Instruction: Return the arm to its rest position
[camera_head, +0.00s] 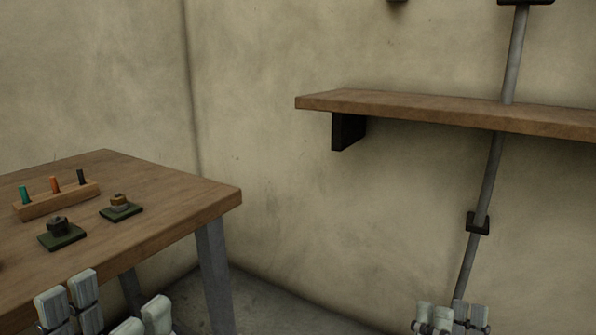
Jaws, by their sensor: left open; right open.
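My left gripper (104,306) shows at the bottom left, in front of the wooden table's near edge. Its pale finger pads stand apart, with nothing between them. My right gripper (450,316) shows at the bottom right, below the wall shelf and in front of the wall. Its pale finger pads point up, and no held object shows. The arms behind both grippers are mostly below the frame.
The wooden table (165,208) at the left holds a peg rack (58,203) with coloured pegs and two dark green square bases (62,238) with small metal pieces. A wooden shelf (430,108) and grey pipe (485,190) are on the right wall. Space between table and pipe is clear.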

